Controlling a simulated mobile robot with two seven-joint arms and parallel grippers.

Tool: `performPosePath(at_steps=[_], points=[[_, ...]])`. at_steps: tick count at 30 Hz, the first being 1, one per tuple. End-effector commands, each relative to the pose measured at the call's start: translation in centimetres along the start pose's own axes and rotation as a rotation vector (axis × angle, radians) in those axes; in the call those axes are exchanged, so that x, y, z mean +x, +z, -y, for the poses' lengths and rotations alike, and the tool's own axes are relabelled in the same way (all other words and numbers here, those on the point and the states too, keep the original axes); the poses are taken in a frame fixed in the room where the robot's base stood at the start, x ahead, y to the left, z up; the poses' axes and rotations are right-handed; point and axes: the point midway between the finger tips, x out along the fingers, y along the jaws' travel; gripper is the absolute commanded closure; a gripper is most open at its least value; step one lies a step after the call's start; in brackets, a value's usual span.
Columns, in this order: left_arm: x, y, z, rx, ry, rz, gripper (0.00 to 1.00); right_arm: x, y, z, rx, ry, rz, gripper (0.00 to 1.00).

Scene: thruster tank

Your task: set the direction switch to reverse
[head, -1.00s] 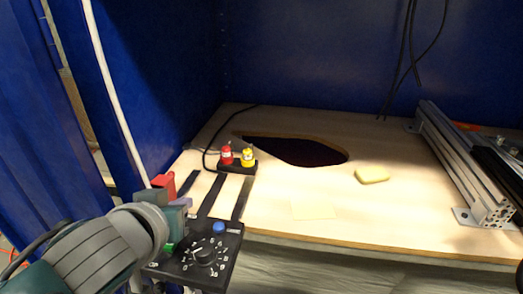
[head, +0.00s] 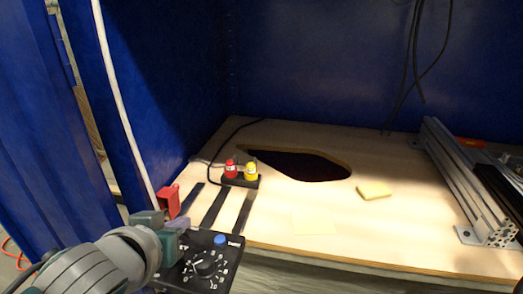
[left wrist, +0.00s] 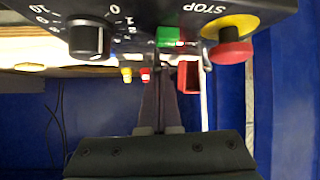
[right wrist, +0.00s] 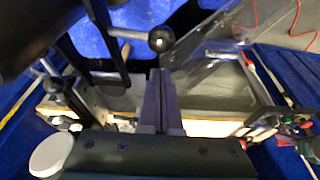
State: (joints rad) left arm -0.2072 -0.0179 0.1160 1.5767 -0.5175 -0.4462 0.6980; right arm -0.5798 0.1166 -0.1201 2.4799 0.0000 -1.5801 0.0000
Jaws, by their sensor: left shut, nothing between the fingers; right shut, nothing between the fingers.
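The black control box (head: 222,248) is at the lower left of the head view, with a dial (head: 205,268) and a blue button (head: 220,239). In the left wrist view it shows the dial (left wrist: 88,38), a green control (left wrist: 170,37) and a red STOP button (left wrist: 230,50) on yellow. I cannot tell which control is the direction switch or its setting. My left gripper (head: 182,224) is shut and empty at the box's left edge, hiding part of the panel. It also shows in the left wrist view (left wrist: 161,75). My right gripper (right wrist: 159,75) is shut and empty.
A red lamp (head: 231,169) and a yellow lamp (head: 252,171) stand behind the box. The wooden table (head: 420,247) has a dark hole (head: 305,166), a yellow sponge (head: 374,190) and a metal frame (head: 465,185). A red block (head: 168,200) is beside my left gripper.

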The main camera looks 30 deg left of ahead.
Motion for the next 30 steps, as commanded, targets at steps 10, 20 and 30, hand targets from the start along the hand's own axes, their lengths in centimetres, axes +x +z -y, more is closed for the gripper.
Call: performPosePath(at_steps=[10, 20, 30], points=[[1.0, 0.0, -0.1, 0.001, -0.002, 0.006, 1.00, 0.5, 0.1, 0.0, 0.000, 0.000, 0.000, 1.00], [1.5, -0.5, -0.2, 0.000, -0.001, 0.002, 1.00, 0.5, 0.2, 0.0, -0.001, 0.001, 0.000, 1.00], [0.9, -2.8, -0.2, 0.002, 0.000, 0.001, 1.00, -1.6, -0.5, -0.2, -0.006, 0.005, 0.002, 1.00]])
